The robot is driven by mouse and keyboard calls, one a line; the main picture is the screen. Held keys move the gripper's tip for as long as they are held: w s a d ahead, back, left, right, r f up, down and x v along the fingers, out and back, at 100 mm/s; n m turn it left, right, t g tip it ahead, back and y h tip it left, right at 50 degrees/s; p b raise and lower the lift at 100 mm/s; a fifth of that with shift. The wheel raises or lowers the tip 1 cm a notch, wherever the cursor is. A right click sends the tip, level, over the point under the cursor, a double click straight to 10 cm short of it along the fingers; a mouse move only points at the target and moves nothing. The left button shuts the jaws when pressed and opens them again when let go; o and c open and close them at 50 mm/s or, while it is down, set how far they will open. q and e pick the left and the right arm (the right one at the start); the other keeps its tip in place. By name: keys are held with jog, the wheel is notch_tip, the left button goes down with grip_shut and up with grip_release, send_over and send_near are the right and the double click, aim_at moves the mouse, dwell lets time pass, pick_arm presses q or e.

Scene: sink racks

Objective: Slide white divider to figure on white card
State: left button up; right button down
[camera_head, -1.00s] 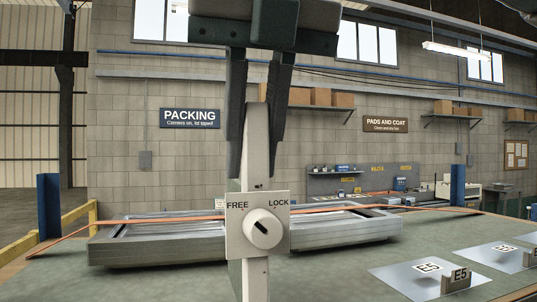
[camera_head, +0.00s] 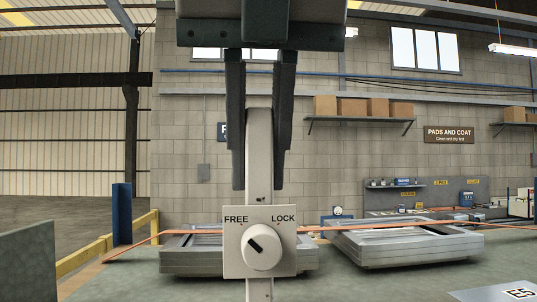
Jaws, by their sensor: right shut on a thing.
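The white divider (camera_head: 259,150) stands upright in the centre. It carries a white plate (camera_head: 237,268) marked FREE and LOCK, with a round knob (camera_head: 262,249) whose dark mark slants toward FREE at the upper left. My right gripper (camera_head: 260,172) points down from above, shut on the divider's upper part with one finger on each side. The divider's foot is cut off by the bottom edge. A white card (camera_head: 499,293) lies on the green-grey bench at the lower right, partly out of frame; its print reads E5. My left gripper is not in view.
Grey metal frames lie behind the divider, a left stack (camera_head: 189,262) and a right stack (camera_head: 392,249). An orange strap (camera_head: 405,226) runs across them. A blue post (camera_head: 121,213) and yellow rail (camera_head: 85,257) stand left. Bare bench shows at lower right.

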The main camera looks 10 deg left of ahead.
jog(key=shift+a, duration=0.1)
jog(key=c, duration=1.7)
grip_release()
jog(key=shift+o, duration=0.6)
jog(key=shift+s+a, duration=0.1)
jog(key=shift+a, duration=0.1)
jog(key=shift+d, duration=0.15)
jog(key=shift+s+r, duration=0.1)
jog(key=shift+r, duration=0.3)
jog(key=b+v, duration=0.1)
jog(key=v, duration=0.6)
jog(key=shift+s+r, duration=0.1)
jog(key=p, duration=0.4)
send_near(252, 108)
jog(key=shift+s+r, duration=0.15)
jog(key=shift+r, duration=1.25)
